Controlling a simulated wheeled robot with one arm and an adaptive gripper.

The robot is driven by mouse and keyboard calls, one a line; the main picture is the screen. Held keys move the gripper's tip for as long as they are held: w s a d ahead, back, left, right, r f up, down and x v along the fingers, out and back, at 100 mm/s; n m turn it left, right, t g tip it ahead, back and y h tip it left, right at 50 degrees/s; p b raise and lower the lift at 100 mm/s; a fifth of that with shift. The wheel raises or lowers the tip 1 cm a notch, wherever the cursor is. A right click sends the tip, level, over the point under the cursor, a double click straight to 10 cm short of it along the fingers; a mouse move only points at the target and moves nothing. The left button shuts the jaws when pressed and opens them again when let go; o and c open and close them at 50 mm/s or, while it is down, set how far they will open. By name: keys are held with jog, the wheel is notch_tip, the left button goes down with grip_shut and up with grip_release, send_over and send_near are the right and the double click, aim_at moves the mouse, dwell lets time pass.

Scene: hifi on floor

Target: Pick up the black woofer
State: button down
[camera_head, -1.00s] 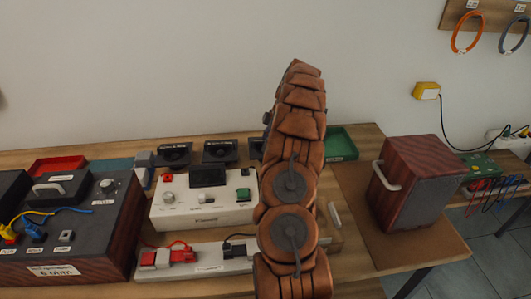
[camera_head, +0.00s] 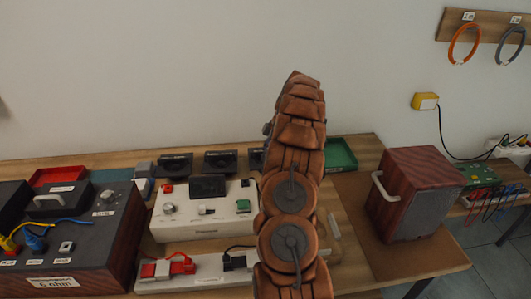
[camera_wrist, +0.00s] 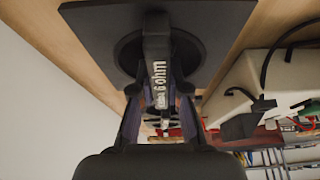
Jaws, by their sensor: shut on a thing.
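A black woofer (camera_wrist: 215,30), a square plate with a round cone and a handle marked "6 ohm", fills the top of the wrist view. My gripper (camera_wrist: 159,100) is shut on its handle, with one finger on each side. Whether the plate touches the wooden table is not clear. In the head view my arm hides the gripper. Black square woofer units stand in a row at the back of the table: one at the left (camera_head: 174,164), one in the middle (camera_head: 220,161) and one partly behind my arm (camera_head: 256,159).
A white amplifier-like box (camera_head: 185,228) and a white strip with plugs (camera_head: 185,283) stand left of my arm. A dark box (camera_head: 100,250) marked "6 ohm" is further left. A green tray (camera_head: 341,155) and a wooden cabinet with a handle (camera_head: 415,195) are at the right.

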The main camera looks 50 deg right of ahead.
jog(key=shift+r+p, duration=0.35)
jog(key=shift+r, duration=0.05)
jog(key=shift+w+r+b, duration=0.1)
jog(key=shift+r+b, duration=0.2)
jog(key=shift+b, duration=0.2)
notch_tip(320, 180, up, 17)
jog(key=p, duration=0.1)
jog(key=shift+r+p, duration=0.15)
jog(key=shift+p, duration=0.15)
